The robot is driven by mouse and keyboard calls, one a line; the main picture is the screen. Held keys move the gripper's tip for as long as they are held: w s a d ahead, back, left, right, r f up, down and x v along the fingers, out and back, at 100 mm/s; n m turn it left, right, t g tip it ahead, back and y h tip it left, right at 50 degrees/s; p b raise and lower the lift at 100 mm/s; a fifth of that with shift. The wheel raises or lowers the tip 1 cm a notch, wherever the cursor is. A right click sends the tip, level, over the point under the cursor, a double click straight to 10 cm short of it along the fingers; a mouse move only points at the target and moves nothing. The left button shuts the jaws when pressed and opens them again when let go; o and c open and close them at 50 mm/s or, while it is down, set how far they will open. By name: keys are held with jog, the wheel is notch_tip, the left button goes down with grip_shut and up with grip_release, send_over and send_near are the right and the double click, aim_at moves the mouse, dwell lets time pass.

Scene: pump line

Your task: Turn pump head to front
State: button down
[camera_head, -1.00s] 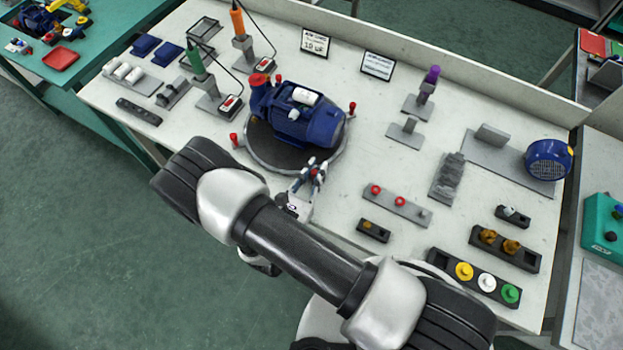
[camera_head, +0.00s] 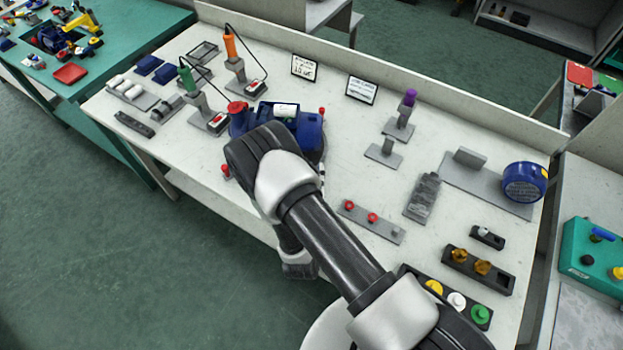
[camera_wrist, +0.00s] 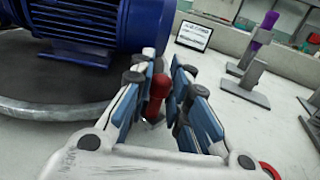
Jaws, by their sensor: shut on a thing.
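The blue pump (camera_head: 308,127) stands on a round dark turntable, with its red head end (camera_head: 237,107) at the left and its motor at the right. My arm hides much of the pump and most of the turntable in the head view. Red pegs stand at the turntable's rim, one at the left front (camera_head: 225,170) and one at the right (camera_head: 322,112). In the wrist view, my gripper (camera_wrist: 161,90) is shut on an upright red peg (camera_wrist: 157,95) beside the turntable (camera_wrist: 60,90) and the blue finned motor (camera_wrist: 105,22). In the head view my gripper is hidden behind my arm.
Two soldering-iron-like tools, green (camera_head: 187,78) and orange (camera_head: 230,44), stand behind and left of the pump. A purple-topped stand (camera_head: 410,98), a rack with red knobs (camera_head: 371,220) and a round blue part (camera_head: 525,182) lie to the right.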

jog(key=shift+d+f, duration=0.1)
jog(key=shift+d, duration=0.35)
jog(key=c, duration=1.7)
grip_release()
jog(key=shift+o, duration=0.9)
jog(key=shift+a, duration=0.15)
jog(key=shift+y, duration=0.3)
jog(key=s, duration=0.3)
jog(key=s+a, duration=0.1)
jog(key=s, duration=0.7)
jog(key=shift+a, duration=0.3)
jog(key=shift+s, duration=0.4)
jog(key=shift+c, duration=0.6)
